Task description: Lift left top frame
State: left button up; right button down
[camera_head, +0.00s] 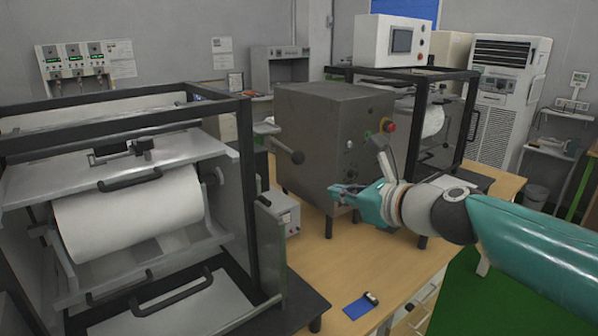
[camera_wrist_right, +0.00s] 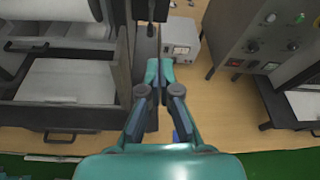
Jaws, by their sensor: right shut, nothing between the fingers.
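The left machine has a black open frame (camera_head: 247,180). Its upper grey panel (camera_head: 55,175) carries a dark bar handle (camera_head: 130,180) on its front edge, above a large white roll (camera_head: 130,215). A lower tray has another dark handle (camera_head: 150,295). My right gripper (camera_head: 342,193) is to the right of this machine, in front of the grey metal cabinet (camera_head: 325,140), and touches no handle. In the right wrist view its fingers (camera_wrist_right: 158,72) are closed together and empty, with part of the left machine (camera_wrist_right: 60,70) on the left. My left gripper is not in view.
A small grey box (camera_head: 278,213) stands on the wooden table (camera_head: 335,265) between the left machine and the cabinet. A blue card (camera_head: 360,307) lies near the table's front edge.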

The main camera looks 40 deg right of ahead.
jog(key=shift+w+a, duration=0.1)
jog(key=b+x, duration=0.1)
jog(key=x, duration=0.9)
jog(key=r+p, duration=0.2)
jog(key=a+r+p, duration=0.1)
jog(key=shift+r+p, duration=0.35)
jog(key=shift+r, duration=0.05)
jog(key=shift+d+r, duration=0.15)
